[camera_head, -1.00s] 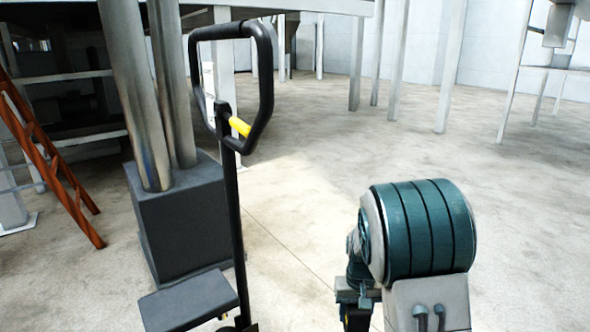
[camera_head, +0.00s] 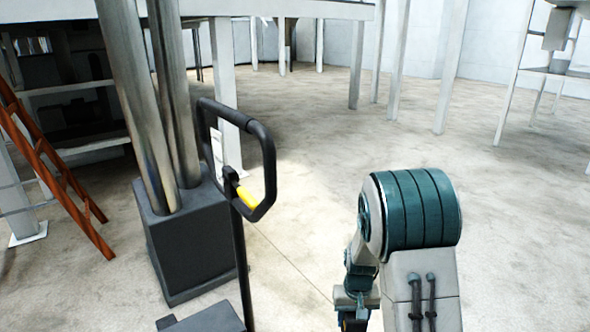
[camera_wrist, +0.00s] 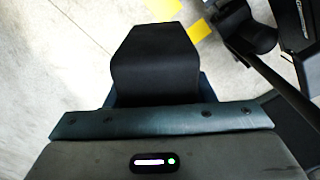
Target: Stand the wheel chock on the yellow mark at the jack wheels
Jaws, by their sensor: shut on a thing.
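The wheel chock (camera_wrist: 155,62) is a black block with a sloped face in the wrist view. My gripper (camera_wrist: 158,95) is shut on it; the chock hides most of the fingers. Yellow marks (camera_wrist: 198,30) lie on the pale floor beyond the chock, partly hidden behind it. A black rounded part (camera_wrist: 246,32), perhaps a jack wheel, is right of the marks. The gap between chock and floor cannot be judged. The jack's black handle loop (camera_head: 240,160) with a yellow grip stands left of my arm in the head view; its wheels are not visible there.
A dark block (camera_head: 190,245) with two metal columns stands behind the jack handle. An orange ladder (camera_head: 55,170) leans at the left. A dark bar (camera_wrist: 280,82) slants close on the right in the wrist view. Floor right of my arm is open.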

